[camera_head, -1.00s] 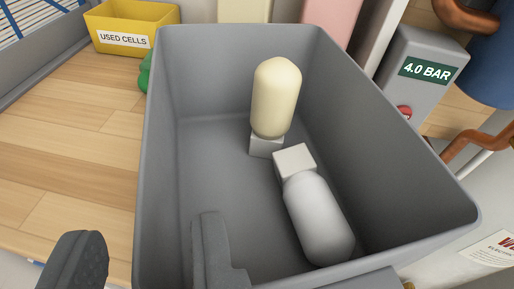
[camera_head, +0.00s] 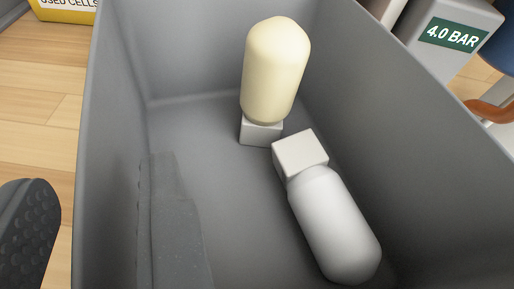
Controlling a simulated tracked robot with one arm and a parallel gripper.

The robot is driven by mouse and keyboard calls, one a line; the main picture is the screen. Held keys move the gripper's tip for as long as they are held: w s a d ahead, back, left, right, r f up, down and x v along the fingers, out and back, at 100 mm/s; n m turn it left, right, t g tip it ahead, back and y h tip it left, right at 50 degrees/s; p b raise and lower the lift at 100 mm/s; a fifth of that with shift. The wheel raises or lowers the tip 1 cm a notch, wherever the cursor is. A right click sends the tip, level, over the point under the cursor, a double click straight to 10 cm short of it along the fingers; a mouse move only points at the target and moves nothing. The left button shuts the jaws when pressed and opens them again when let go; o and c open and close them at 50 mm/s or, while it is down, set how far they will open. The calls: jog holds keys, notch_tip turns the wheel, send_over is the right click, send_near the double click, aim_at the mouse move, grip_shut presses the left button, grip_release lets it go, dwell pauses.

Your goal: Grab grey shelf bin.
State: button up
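The grey bin (camera_head: 420,120) fills most of the view, seen from above. It holds a cream bottle-shaped item (camera_head: 272,70) with a pale square end and a white bottle-shaped item (camera_head: 335,225) with a square end. My gripper (camera_head: 98,220) is open at the bin's left wall. One dark finger is outside the wall at the lower left, and the other is inside the bin. The wall stands between them, and a gap shows between the outer finger and the wall. The bin's near end is out of frame.
A yellow bin (camera_head: 62,10) marked "USED CELLS" is at the top left on a wooden surface (camera_head: 40,115). A grey box (camera_head: 445,40) reading "4.0 BAR" and a copper-coloured pipe (camera_head: 490,110) stand close on the right. Bare wood shows left of the grey bin.

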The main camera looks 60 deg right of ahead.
grip_shut()
dwell(1.3)
